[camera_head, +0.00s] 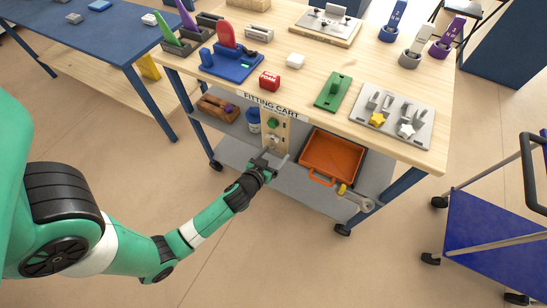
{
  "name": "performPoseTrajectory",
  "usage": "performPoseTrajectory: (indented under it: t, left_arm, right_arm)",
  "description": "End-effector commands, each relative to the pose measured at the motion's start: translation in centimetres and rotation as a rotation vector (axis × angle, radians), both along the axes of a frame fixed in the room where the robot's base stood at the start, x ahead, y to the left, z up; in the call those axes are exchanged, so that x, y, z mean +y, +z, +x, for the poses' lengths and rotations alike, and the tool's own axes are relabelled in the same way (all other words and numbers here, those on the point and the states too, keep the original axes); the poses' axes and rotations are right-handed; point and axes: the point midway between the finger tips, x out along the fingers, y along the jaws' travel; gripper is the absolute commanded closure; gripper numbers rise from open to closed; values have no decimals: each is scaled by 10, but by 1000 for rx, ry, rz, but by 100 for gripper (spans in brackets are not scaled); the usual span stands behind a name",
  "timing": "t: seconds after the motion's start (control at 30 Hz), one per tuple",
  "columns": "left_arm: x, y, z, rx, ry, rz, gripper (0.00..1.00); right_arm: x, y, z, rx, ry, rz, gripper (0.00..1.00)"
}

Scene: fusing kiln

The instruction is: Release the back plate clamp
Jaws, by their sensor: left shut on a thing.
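A wooden panel (275,120) hangs upright at the cart's front edge, with a green round part near its top and a small grey fitting (273,142) below it. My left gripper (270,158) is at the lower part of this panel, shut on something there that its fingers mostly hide. I cannot tell whether the fitting is the back plate clamp. On the tabletop, a blue fixture (238,68) carries a red upright piece (225,33), and a plate with dark knobs (326,25) lies at the back. My right gripper is out of view.
The wooden fitting cart (300,82) holds a red box (269,81), a green block (333,91) and a grey plate with star shapes (393,112). An orange tray (333,158) is on the shelf below. A blue cart (497,226) stands at right. The floor in front is clear.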

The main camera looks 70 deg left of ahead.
Motion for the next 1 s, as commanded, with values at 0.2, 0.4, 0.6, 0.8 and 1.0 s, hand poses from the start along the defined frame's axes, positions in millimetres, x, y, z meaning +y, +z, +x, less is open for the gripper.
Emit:
performPoseTrajectory:
  t: [0.2, 0.4, 0.6, 0.8, 1.0]
  left_arm:
    - [0, -2, 0, 42, 2, 42, 68]
    - [0, -2, -1, 42, 2, 41, 2]
    - [0, -2, 0, 40, 2, 41, 0]
    - [-10, 5, -10, 42, 0, 39, 0]
    - [-38, 23, -41, 44, -4, 41, 0]
  right_arm:
    - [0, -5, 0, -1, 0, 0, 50]
    - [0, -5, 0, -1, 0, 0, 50]
    - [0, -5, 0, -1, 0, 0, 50]
    - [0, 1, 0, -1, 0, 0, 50]
    - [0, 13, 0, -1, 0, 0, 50]
